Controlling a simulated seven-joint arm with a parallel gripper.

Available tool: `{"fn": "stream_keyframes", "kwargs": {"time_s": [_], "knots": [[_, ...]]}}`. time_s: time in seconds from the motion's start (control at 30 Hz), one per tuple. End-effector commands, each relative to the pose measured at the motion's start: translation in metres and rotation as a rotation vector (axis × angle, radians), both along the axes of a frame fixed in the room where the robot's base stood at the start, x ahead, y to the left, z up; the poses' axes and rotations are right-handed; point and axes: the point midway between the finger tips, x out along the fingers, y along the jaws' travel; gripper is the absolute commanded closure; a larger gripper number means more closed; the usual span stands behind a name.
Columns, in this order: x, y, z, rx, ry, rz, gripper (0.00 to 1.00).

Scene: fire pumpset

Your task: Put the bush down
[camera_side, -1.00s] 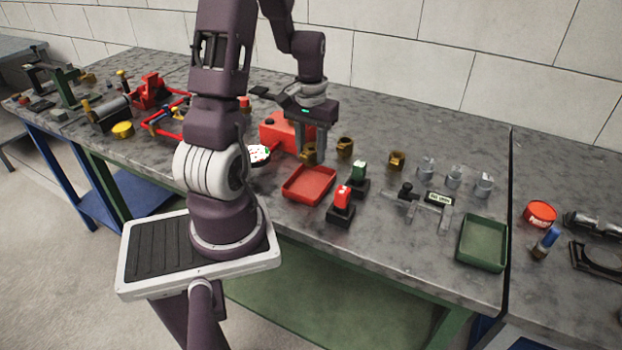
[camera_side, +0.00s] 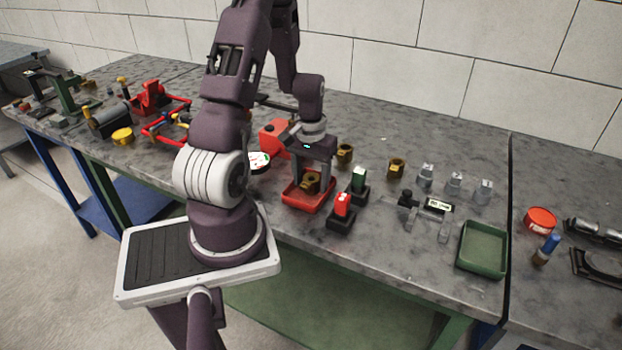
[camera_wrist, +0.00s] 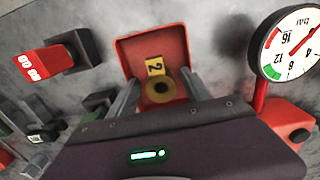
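The bush (camera_side: 311,183), brass-coloured with a yellow tag marked 2, sits in the red tray (camera_side: 298,203). In the wrist view the bush (camera_wrist: 160,88) shows its round bore inside the red tray (camera_wrist: 133,56). My gripper (camera_side: 311,180) is low over the tray with a finger on either side of the bush. In the wrist view my gripper (camera_wrist: 160,92) is open, with gaps between its fingers and the bush. Part of the bush's lower side is hidden by the gripper.
Two more brass bushes stand behind, one near (camera_side: 345,153) and one further right (camera_side: 397,167). A red switch (camera_side: 342,206) and a green switch (camera_side: 358,181) stand close right of the tray. A pressure gauge (camera_wrist: 290,43) is close by. A green tray (camera_side: 482,247) lies far right.

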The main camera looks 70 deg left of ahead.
Motion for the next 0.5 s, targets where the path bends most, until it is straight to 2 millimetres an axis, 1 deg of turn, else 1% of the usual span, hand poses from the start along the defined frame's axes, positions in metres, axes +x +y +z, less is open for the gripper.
{"fn": "stream_keyframes", "kwargs": {"time_s": [0.17,0.27,0.37,0.5], "knots": [[0.000,0.000,0.002,0.001,-0.001,0.000,0.42],[0.001,0.001,0.013,0.004,-0.002,0.000,0.42],[0.001,0.001,0.034,0.007,-0.006,-0.001,0.42],[0.001,0.001,0.072,0.008,-0.006,-0.002,0.42]]}}
